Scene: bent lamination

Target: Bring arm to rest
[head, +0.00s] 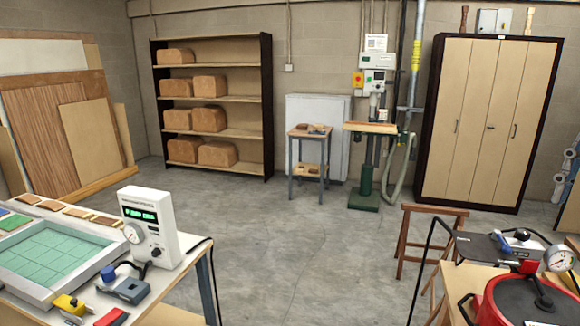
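Neither of my arms nor grippers shows in the head view. The task names only the arm, and no part of it is visible. The view looks across a workshop with a bench at the lower left and another at the lower right.
A framed green-gridded tray (22,290) and a white control box (158,232) with a gauge stand on the left bench. A red pot (520,303) stands on the right bench, with a wooden stool (418,240) behind it. Shelves, a drill press and a cabinet line the back. The middle floor is clear.

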